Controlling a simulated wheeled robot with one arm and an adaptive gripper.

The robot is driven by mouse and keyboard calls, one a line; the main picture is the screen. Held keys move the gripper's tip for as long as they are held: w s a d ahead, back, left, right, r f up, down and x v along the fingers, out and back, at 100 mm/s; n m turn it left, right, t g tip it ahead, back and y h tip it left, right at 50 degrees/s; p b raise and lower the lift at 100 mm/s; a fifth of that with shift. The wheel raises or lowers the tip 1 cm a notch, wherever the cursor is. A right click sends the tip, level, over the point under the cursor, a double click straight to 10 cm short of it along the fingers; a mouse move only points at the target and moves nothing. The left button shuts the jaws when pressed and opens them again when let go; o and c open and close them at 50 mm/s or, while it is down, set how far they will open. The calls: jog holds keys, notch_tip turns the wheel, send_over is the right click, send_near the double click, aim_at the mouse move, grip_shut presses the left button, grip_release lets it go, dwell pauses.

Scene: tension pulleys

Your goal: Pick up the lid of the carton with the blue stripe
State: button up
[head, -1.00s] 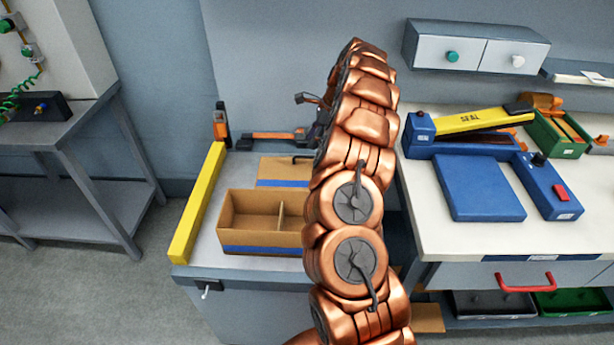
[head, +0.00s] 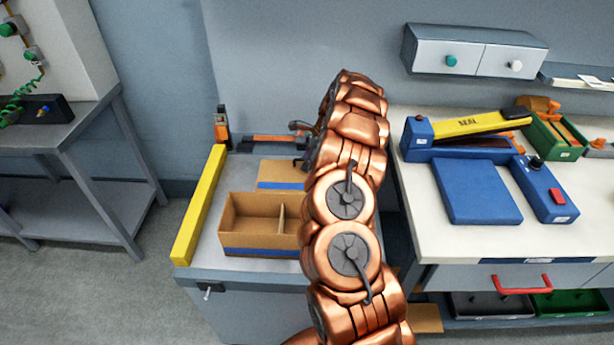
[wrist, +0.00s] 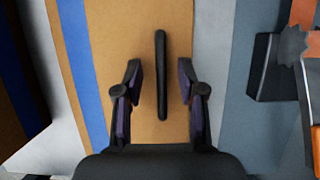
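The lid (head: 282,172) is a flat brown cardboard panel with a blue stripe, lying on the grey work surface behind the open carton (head: 260,238), which also has a blue stripe. In the wrist view the lid (wrist: 140,120) fills the middle and has a dark bar handle (wrist: 161,75). My gripper (wrist: 161,88) is open over the lid, with one finger on each side of the handle and clear gaps to both. In the head view my arm hides the gripper's fingers and the right end of the carton.
A yellow rail (head: 199,207) edges the surface on the left. An orange and dark tool (head: 275,139) lies behind the lid. To the right, a white bench holds a blue sealer (head: 478,190) and a green bin (head: 558,134). A wall cabinet (head: 475,52) hangs above.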

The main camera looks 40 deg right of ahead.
jog(key=shift+c, duration=0.2)
grip_shut()
dwell(0.4)
